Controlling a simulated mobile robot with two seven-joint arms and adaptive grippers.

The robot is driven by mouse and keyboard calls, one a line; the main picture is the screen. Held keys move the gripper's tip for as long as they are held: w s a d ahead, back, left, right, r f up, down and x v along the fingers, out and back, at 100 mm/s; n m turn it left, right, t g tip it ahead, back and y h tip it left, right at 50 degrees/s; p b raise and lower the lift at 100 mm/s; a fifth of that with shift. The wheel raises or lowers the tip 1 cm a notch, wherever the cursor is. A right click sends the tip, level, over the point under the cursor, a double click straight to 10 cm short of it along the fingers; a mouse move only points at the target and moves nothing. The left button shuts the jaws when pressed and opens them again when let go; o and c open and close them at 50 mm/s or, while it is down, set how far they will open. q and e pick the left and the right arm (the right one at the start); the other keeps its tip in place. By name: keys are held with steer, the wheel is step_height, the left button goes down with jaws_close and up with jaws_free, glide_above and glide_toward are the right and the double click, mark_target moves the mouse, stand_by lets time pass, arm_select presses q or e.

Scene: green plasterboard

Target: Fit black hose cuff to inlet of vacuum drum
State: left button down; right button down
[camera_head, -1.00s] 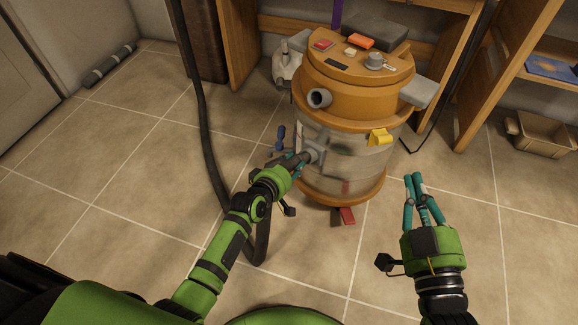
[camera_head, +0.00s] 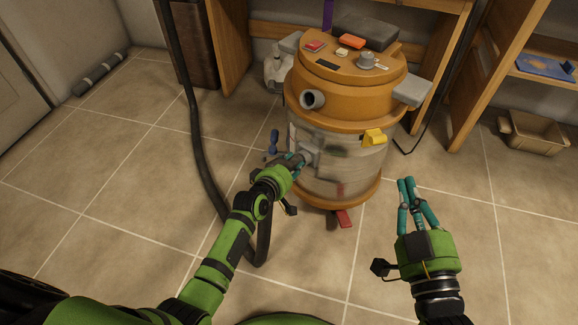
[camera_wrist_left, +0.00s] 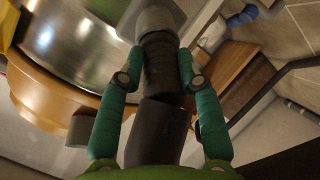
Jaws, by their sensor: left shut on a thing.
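The vacuum drum (camera_head: 340,165) stands upright on the tiled floor, with an orange top and a shiny metal body. Its grey inlet (camera_head: 309,152) is low on the left side, and it also shows in the left wrist view (camera_wrist_left: 158,19). My left gripper (camera_head: 292,165) is shut on the black hose cuff (camera_wrist_left: 160,65), one teal finger on each side. The cuff is lined up with the inlet and meets its mouth; I cannot tell how deep it sits. My right gripper (camera_head: 407,182) hangs empty over the floor right of the drum, its tips close together in this view.
A black hose (camera_head: 200,135) hangs down left of the drum. A second, higher grey port (camera_head: 313,99) and a yellow latch (camera_head: 373,137) are on the drum. Wooden shelving (camera_head: 455,80) stands behind, with a tan bin (camera_head: 535,132) at right.

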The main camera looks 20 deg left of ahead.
arm_select(q)
steer(key=c, duration=0.8)
jaws_free()
steer(key=shift+c, duration=0.2)
steer(key=shift+o, duration=0.4)
steer(key=shift+w, duration=0.1)
steer(key=v, duration=1.2)
